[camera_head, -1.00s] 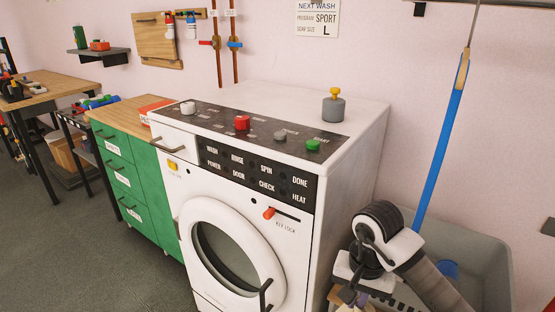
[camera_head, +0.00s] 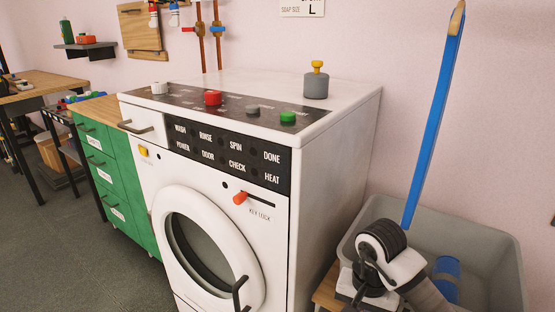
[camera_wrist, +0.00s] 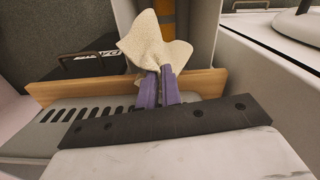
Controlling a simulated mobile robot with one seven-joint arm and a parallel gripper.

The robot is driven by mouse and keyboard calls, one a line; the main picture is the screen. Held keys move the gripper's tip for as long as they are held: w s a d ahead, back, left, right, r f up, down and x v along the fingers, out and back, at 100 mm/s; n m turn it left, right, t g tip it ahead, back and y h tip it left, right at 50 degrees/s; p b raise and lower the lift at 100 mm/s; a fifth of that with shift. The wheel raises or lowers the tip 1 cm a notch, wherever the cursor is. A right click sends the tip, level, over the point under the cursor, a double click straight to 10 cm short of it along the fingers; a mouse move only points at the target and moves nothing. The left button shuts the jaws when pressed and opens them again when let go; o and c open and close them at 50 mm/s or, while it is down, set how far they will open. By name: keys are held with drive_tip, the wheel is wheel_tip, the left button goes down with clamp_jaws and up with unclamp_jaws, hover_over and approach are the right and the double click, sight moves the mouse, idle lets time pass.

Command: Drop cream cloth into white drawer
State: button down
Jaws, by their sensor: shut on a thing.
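The cream cloth (camera_wrist: 153,42) is pinched between the purple fingertips of my gripper (camera_wrist: 160,88) in the wrist view and spreads out crumpled beyond them. The head view shows my wrist low at the right, beside the washing machine, but the fingers and the cloth are cut off or hidden there. The white drawer (camera_head: 141,119) is at the top left of the machine's front, with a dark bar handle. It looks closed, and my gripper is well to the right of it.
The white washing machine (camera_head: 340,135) fills the middle, with a round door (camera_head: 207,250) and a grey weight (camera_head: 316,85) on top. A grey tub (camera_head: 490,245) with a blue-handled tool (camera_head: 433,120) stands right. Green drawers (camera_head: 130,190) stand left. A wooden strip (camera_wrist: 205,84) lies near my fingers.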

drive_tip(key=shift+f+b, duration=0.35)
drive_tip(key=shift+f, duration=1.1)
drive_tip(key=shift+c, duration=1.4)
unclamp_jaws()
wheel_tip(320, 180, up, 6)
drive_tip(key=shift+f+p, duration=0.2)
drive_tip(key=shift+p, duration=0.65)
wheel_tip(320, 180, up, 14)
